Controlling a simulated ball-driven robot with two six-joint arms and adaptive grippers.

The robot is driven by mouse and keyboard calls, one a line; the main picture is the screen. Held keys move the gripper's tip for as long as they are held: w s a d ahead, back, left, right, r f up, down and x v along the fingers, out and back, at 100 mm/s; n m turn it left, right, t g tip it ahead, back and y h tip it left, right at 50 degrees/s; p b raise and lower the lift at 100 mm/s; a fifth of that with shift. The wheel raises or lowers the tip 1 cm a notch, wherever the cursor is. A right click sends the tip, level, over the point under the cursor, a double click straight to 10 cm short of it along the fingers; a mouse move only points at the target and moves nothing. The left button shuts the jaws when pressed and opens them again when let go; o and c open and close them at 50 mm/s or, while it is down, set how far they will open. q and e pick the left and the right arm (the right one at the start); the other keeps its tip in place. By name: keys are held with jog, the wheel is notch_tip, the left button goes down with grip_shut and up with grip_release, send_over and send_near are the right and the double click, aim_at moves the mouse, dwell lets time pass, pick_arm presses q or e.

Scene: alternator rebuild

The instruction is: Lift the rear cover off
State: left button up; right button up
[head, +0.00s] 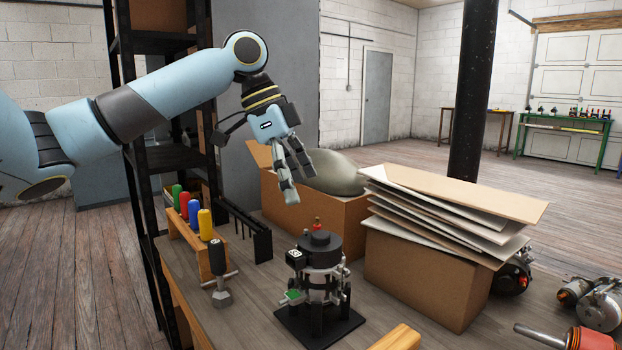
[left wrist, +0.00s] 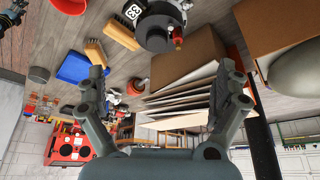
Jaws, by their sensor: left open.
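The alternator (head: 322,285) stands upright on a black square base plate (head: 320,334) on the workbench. Its black round rear cover (head: 319,243) sits on top, with a small red-capped post at its far edge and a black tag marked 33 at its left side. The rear cover also shows at the top of the left wrist view (left wrist: 153,31). My left gripper (head: 298,184) is open and empty, above the cover and a little to its left, clearly apart from it. In the left wrist view its fingers (left wrist: 165,78) are spread wide. My right gripper is not seen.
Behind the alternator is an open cardboard box (head: 335,220) with a grey-green rounded thing. To its right, cardboard sheets (head: 450,205) lie on another box (head: 425,278). A rack of coloured-handled tools (head: 190,228) and a mallet (head: 218,272) stand left. A wooden-backed brush (head: 398,338) lies in front.

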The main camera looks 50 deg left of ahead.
aim_at(320, 232)
pick_arm(q)
jog(key=x, duration=0.4)
jog(key=shift+d+f, duration=0.1)
jog(key=shift+f, duration=0.05)
jog(key=b+x, duration=0.1)
jog(key=x, duration=0.4)
jog(key=shift+w+f, duration=0.1)
jog(key=shift+f, duration=0.3)
jog(key=shift+d+f, duration=0.1)
jog(key=shift+f, duration=0.1)
jog(key=c, duration=1.3)
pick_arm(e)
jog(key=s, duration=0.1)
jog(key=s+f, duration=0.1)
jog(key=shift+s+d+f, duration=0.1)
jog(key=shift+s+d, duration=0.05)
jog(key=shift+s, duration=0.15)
pick_arm(q)
jog(key=shift+r, duration=0.1)
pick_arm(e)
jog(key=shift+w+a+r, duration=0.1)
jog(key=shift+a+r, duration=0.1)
pick_arm(q)
jog(key=shift+r+p, duration=0.1)
jog(key=shift+p, duration=0.5)
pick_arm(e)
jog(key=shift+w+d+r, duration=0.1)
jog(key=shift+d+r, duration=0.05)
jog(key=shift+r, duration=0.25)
